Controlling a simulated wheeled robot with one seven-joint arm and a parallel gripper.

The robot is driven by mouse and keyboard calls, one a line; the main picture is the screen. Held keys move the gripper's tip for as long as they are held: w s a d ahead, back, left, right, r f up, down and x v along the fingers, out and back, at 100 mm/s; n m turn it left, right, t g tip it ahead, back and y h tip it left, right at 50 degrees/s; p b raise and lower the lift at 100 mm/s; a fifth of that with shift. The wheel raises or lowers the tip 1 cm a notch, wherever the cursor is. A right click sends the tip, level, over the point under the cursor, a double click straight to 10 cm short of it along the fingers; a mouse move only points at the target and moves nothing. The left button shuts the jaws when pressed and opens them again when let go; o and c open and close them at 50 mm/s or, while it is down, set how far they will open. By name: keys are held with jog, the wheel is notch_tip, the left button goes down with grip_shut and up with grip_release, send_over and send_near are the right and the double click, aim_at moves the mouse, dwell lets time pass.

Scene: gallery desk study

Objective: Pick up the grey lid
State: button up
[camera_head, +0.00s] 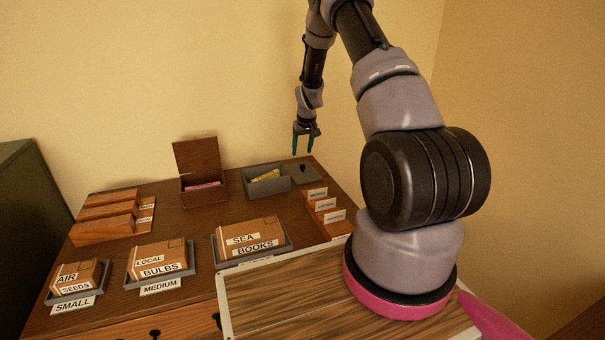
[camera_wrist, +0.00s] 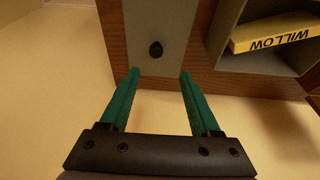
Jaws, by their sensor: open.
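The grey lid (camera_head: 309,177) lies flat near the back right of the desk, just right of an open grey box (camera_head: 265,186). It has a small dark knob (camera_head: 303,168) on top. My gripper (camera_head: 303,150) is above the lid in the head view, fingers pointing down, open and empty. In the wrist view the lid (camera_wrist: 158,22) lies beyond the teal fingertips (camera_wrist: 159,72). Its black knob (camera_wrist: 155,50) shows between the lines of the two fingers, not touching them. The grey box (camera_wrist: 228,25) is beside it.
The grey box holds a yellow block (camera_wrist: 275,34) marked WILLOW. An open brown box (camera_head: 203,188) stands left of it. Labelled cards in a wooden holder (camera_head: 328,213) stand in front of the lid. Parcels on trays (camera_head: 288,246) line the desk front. The wall (camera_head: 255,80) is close behind.

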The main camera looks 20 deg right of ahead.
aim_at(303, 165)
jog(key=shift+x, duration=1.1)
jog(key=x, duration=0.5)
jog(key=shift+s+d+f, duration=0.35)
jog(key=shift+d, duration=0.05)
grip_shut()
